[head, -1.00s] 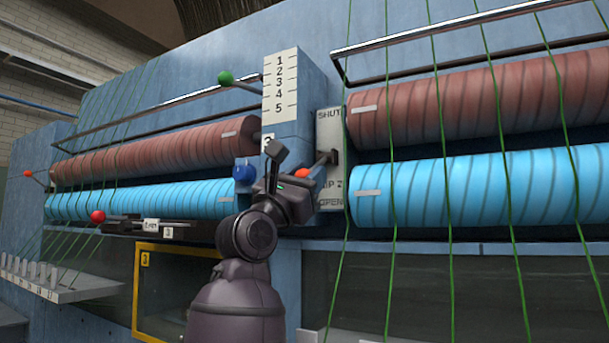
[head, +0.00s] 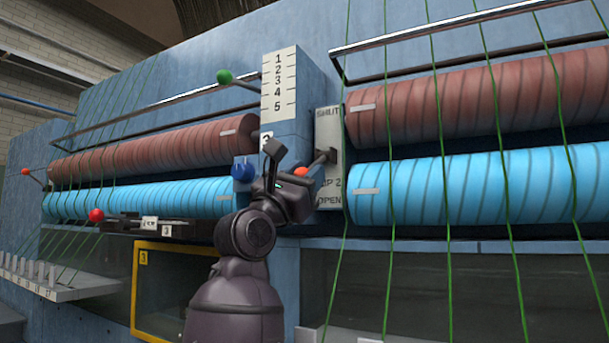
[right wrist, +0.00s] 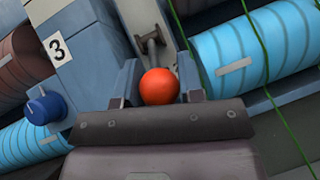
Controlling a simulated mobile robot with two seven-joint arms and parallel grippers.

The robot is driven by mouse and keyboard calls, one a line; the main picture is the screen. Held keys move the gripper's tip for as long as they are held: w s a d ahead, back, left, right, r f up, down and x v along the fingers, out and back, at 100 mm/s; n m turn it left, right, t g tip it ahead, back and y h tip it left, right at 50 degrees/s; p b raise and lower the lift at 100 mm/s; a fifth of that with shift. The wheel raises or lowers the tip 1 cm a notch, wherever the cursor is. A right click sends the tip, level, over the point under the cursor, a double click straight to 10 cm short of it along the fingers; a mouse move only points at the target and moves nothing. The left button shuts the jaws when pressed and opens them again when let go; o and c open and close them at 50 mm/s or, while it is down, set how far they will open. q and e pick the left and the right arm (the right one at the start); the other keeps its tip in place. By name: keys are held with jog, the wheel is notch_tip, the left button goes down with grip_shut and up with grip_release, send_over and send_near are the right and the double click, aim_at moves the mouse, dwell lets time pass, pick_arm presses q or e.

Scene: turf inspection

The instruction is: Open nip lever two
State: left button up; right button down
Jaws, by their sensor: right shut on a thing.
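The nip 2 plate (head: 327,184) is pale, with SHUT at the top and OPEN at the bottom. Its lever (head: 322,158) comes out of a dark slot about midway between the two words and ends in an orange-red ball knob (head: 302,172). My right gripper (head: 296,181) is shut on the knob. In the right wrist view the knob (right wrist: 159,86) sits between the two fingers, with the lever (right wrist: 152,42) running up behind it. The gripper partly hides the knob in the head view. My left gripper is not in view.
Brown rollers (head: 480,95) and blue rollers (head: 480,185) flank the blue column, with green yarns running down across them. A blue knob (head: 242,171) and a green-balled lever (head: 225,77) are close by on the left. A yellow-framed window (head: 138,290) is below.

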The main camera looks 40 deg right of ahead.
jog(key=shift+d, duration=0.1)
jog(key=c, duration=1)
grip_release()
jog(key=shift+o, duration=1.2)
jog(key=shift+s+d, duration=0.1)
jog(key=shift+d, duration=0.05)
jog(key=shift+a+f, duration=0.1)
jog(key=shift+a, duration=0.1)
